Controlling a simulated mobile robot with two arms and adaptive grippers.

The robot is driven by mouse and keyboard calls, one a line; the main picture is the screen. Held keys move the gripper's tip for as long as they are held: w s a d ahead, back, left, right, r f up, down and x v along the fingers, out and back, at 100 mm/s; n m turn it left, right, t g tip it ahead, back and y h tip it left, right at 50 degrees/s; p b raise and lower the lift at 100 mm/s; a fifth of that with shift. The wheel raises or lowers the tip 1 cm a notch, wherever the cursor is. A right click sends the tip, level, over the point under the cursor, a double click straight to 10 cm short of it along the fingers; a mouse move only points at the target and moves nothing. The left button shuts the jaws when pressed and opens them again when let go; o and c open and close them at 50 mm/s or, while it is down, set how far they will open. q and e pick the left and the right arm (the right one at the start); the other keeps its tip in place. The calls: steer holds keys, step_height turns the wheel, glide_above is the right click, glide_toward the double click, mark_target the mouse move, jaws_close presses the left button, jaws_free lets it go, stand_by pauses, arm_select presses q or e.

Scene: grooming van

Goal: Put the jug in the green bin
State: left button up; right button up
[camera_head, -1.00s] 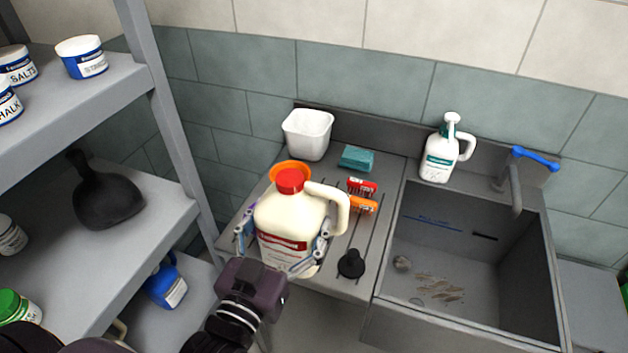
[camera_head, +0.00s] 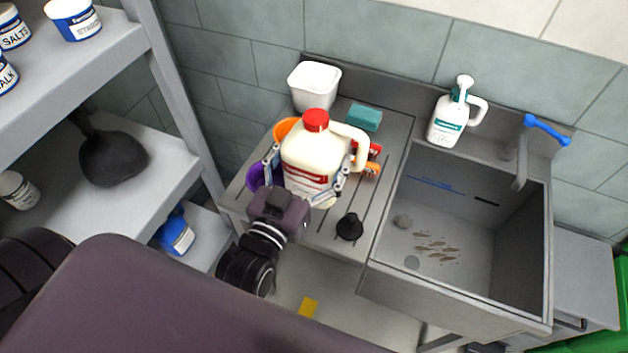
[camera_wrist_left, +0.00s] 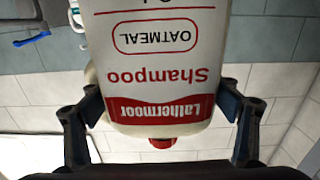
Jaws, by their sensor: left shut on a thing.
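The jug (camera_head: 310,158) is a cream shampoo jug with a red cap, a side handle and a red label. My left gripper (camera_head: 308,180) is shut around its sides over the left part of the sink's drainboard; the jug looks upright. In the left wrist view the jug (camera_wrist_left: 160,60) fills the middle, upside down in the picture, between the gripper's fingers (camera_wrist_left: 160,100). Whether its base touches the drainboard is hidden. A green bin (camera_head: 600,312) shows only partly at the lower right edge. My right gripper is out of view.
The sink basin (camera_head: 455,240) lies right of the drainboard (camera_head: 335,222). A white tub (camera_head: 314,85), teal sponge (camera_head: 365,117), black plug (camera_head: 349,227) and orange brush (camera_head: 372,169) are near the jug. A pump bottle (camera_head: 448,122) stands behind the basin. A grey shelf (camera_head: 150,165) is at left.

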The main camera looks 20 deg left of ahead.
arm_select(q)
step_height(320, 180, down, 5)
steer(key=shift+f, duration=2)
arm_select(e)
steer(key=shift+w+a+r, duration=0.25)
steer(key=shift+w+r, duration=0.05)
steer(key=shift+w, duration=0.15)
arm_select(q)
steer(key=shift+f, duration=0.1)
steer(key=o, duration=1.2)
steer(key=shift+f, duration=0.1)
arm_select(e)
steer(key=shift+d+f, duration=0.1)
